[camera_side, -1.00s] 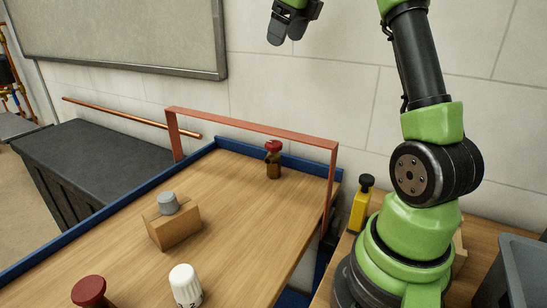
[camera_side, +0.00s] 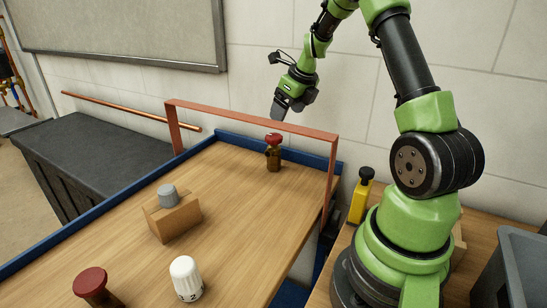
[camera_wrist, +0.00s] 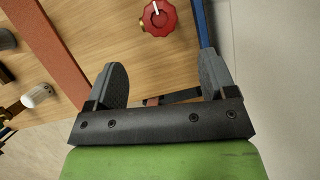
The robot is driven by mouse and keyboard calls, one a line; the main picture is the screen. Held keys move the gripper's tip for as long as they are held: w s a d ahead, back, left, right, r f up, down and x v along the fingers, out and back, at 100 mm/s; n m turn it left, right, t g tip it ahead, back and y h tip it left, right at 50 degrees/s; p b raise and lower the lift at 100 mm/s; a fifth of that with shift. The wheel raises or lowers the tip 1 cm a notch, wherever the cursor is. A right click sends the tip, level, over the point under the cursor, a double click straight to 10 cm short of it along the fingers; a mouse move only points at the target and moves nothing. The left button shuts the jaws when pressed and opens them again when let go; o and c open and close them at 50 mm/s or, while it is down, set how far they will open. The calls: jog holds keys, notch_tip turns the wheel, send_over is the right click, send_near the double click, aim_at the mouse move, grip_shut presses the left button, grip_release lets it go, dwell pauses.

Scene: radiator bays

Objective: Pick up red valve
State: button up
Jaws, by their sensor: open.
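The red valve (camera_side: 274,141) has a red handwheel on a brown body and stands upright near the back edge of the wooden bench. My gripper (camera_side: 281,106) is open and empty, tilted downward, above the valve in the side view. In the wrist view the red handwheel (camera_wrist: 159,18), with a white mark, shows at the top, ahead of the gap between the fingers of my gripper (camera_wrist: 164,80). The fingers are apart from the valve. A second red-topped piece (camera_side: 89,283) stands at the front left of the bench.
A reddish arch (camera_side: 250,124) spans the bench close to the valve; its bar shows at left in the wrist view (camera_wrist: 48,45). A blue rim (camera_side: 110,203) edges the bench. A wooden block with a grey knob (camera_side: 174,219) and a white knob (camera_side: 186,278) stand nearer.

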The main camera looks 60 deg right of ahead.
aim_at(277, 137)
jog(key=x, duration=1)
jog(key=shift+d+f, duration=0.1)
jog(key=shift+f, duration=0.2)
jog(key=shift+c, duration=0.3)
jog(key=shift+r, duration=0.1)
grip_shut()
